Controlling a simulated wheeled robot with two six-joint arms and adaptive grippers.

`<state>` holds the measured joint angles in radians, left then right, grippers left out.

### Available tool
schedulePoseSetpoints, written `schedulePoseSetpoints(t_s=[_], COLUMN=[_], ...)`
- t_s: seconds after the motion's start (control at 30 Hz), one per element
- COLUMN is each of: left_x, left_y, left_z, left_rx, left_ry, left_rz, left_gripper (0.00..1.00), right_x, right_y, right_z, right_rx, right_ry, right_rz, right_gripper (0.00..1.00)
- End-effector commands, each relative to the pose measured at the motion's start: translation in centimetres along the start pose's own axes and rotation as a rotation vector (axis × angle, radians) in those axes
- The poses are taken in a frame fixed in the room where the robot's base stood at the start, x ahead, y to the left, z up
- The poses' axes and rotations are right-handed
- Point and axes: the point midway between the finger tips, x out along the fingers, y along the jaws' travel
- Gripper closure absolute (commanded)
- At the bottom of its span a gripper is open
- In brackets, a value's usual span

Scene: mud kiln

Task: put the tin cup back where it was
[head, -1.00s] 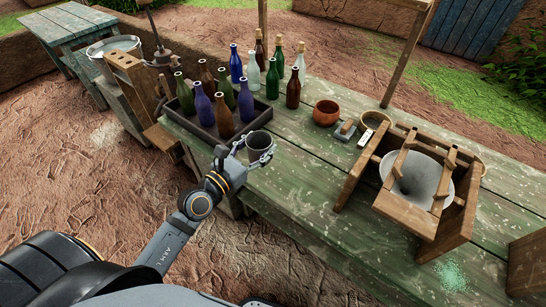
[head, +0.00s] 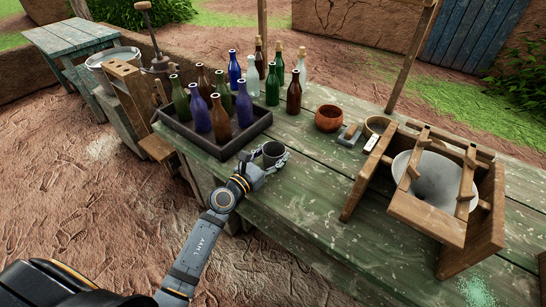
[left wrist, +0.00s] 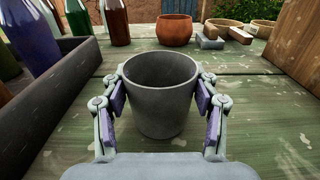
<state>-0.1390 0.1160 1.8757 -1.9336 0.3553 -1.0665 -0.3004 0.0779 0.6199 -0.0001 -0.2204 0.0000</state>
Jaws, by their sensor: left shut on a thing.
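The tin cup (head: 272,153) is grey, upright and open at the top. In the head view it is at the near edge of the green table, just right of the bottle tray. My left gripper (head: 265,163) is shut on it, with a finger on each side. In the left wrist view the cup (left wrist: 161,92) fills the middle between the purple finger pads of my gripper (left wrist: 160,104). It looks to be at or very close to the tabletop; I cannot tell whether its base touches. My right gripper is not in view.
A dark tray (head: 225,149) holding several bottles stands left of the cup. More bottles, an orange clay pot (head: 328,118) and a wooden frame with a grey funnel (head: 433,180) stand on the green table (head: 315,179). The boards between cup and frame are clear.

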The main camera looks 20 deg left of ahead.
Motion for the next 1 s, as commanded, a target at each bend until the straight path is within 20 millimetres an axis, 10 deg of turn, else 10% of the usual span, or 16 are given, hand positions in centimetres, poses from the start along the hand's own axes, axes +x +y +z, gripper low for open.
schedulePoseSetpoints(t_s=[0.23, 0.27, 0.43, 0.8, 1.0], left_x=[0.0, 0.0, 0.0, 0.0, -4.1], left_y=[0.0, 0.0, 0.0, 0.0, 0.0], left_z=[-0.3, -0.3, -0.2, 0.5, -0.2], left_rx=[0.0, 0.0, 0.0, 0.001, 0.007], left_ry=[0.0, 0.0, 0.001, 0.0, 0.006], left_rz=[0.0, 0.0, 0.0, 0.0, -0.001], left_gripper=[0.67, 0.38, 0.17, 0.17, 0.17], right_x=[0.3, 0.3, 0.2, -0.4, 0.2], right_y=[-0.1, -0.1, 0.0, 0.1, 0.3], right_z=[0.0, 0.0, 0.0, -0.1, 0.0], right_rx=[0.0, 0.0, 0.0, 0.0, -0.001], right_ry=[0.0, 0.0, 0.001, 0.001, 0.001], right_rz=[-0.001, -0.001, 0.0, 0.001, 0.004], right_gripper=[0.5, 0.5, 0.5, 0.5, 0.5])
